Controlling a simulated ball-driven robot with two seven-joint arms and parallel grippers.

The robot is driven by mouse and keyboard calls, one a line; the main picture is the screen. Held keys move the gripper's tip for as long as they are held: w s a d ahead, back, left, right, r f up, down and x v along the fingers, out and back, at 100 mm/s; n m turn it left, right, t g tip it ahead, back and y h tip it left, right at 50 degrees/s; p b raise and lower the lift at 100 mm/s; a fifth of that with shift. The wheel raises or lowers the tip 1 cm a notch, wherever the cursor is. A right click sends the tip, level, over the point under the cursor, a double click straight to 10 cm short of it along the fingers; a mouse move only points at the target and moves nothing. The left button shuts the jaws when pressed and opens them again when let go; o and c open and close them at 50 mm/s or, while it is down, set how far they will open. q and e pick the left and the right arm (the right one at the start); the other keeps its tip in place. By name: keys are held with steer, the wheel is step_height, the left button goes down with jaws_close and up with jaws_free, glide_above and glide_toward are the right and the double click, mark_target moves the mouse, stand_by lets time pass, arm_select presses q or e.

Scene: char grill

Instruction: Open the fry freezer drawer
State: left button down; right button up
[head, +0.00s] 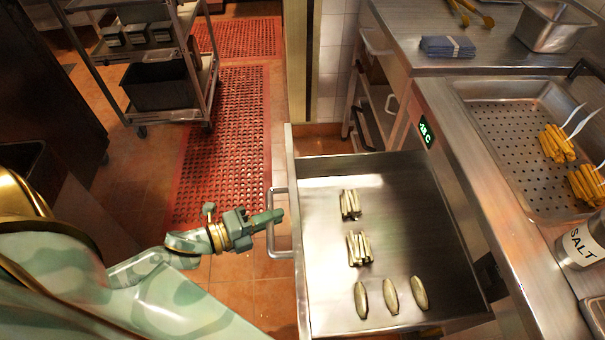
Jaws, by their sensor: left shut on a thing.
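The fry freezer drawer (405,185) is pulled well out from under the steel counter, so its inside shows. Its front panel faces left and carries a metal bar handle (284,254). My left gripper (272,216) is shut on the handle, near its middle. Bundles of pale fries (350,204) and several oval greenish pieces (391,296) lie on the drawer's floor. A small display (425,132) on the counter's side glows green. My right gripper is not in view.
A perforated fry tray (500,130) and a salt shaker (580,246) are on the right counter. Blue cloths (447,46) and a steel pan (552,27) sit at the back. A wheeled cart (205,80) stands by red floor mats (225,140). Tiled floor left of the drawer is open.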

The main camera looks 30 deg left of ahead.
arm_select(q)
steer(key=shift+s+a, duration=0.8)
steer(key=shift+a, duration=0.3)
steer(key=shift+s+a, duration=0.8)
steer(key=shift+a, duration=0.25)
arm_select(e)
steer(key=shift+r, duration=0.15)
arm_select(q)
steer(key=c, duration=1.4)
jaws_free()
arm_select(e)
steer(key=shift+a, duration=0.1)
arm_select(q)
steer(key=shift+o, duration=0.2)
